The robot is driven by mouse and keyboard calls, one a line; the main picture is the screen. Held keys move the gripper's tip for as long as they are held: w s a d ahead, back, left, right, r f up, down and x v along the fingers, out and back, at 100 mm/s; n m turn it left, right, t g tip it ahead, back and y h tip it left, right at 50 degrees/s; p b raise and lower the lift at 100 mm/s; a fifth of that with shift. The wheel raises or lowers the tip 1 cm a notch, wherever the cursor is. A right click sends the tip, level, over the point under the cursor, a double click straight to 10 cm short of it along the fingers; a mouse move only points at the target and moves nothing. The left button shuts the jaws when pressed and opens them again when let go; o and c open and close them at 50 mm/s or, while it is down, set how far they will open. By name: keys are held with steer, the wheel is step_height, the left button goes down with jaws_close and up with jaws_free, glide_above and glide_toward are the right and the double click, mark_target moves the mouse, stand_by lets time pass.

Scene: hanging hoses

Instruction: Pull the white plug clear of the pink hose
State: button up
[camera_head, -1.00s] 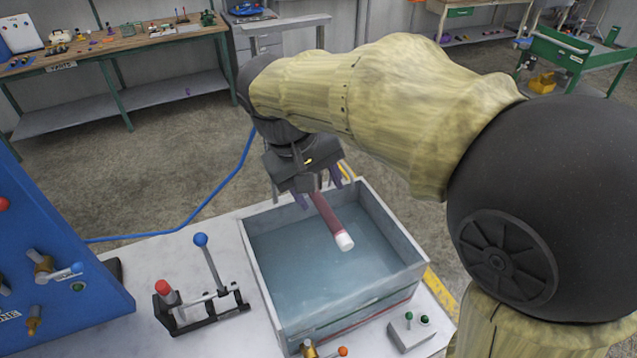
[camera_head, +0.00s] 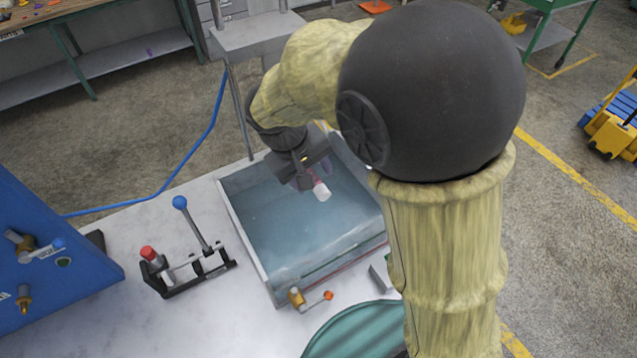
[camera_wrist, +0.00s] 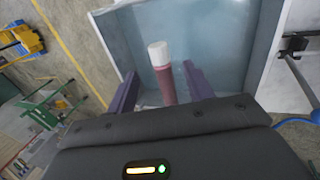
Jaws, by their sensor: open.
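The white plug (camera_head: 322,191) sits in the end of the pink hose (camera_head: 314,176), which hangs over the water tank (camera_head: 240,216). In the wrist view the plug (camera_wrist: 158,53) caps the hose (camera_wrist: 165,84) and points away from me. My gripper (camera_head: 306,180) is above the tank, with the hose end just beyond it in the head view. In the wrist view its two purple fingers stand apart on either side of the hose, and the plug lies past the fingertips. I see no finger touching the hose or plug. The rest of the hose is hidden behind my gripper.
A black clamp stand with a blue-knobbed lever (camera_head: 180,203) stands left of the tank. A small brass valve (camera_head: 297,298) is at the tank's front edge. A blue panel (camera_head: 50,262) stands at the far left.

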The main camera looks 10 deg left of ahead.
mark_target(323, 194)
steer(key=shift+p+x, duration=0.35)
steer(key=shift+x, duration=2.45)
steer(key=c, duration=1.1)
steer(key=shift+o, duration=0.2)
steer(key=shift+s+d, duration=0.4)
steer(key=shift+s, duration=0.05)
steer(key=shift+s, duration=0.2)
steer(key=shift+s+d, duration=0.1)
steer(key=shift+s+d+b, duration=0.4)
steer(key=shift+s+d, duration=0.2)
steer(key=shift+s, duration=0.15)
steer(key=shift+s+d+b, duration=0.35)
steer(key=shift+s+d, duration=0.25)
steer(key=shift+s, duration=0.2)
steer(key=shift+s, duration=0.1)
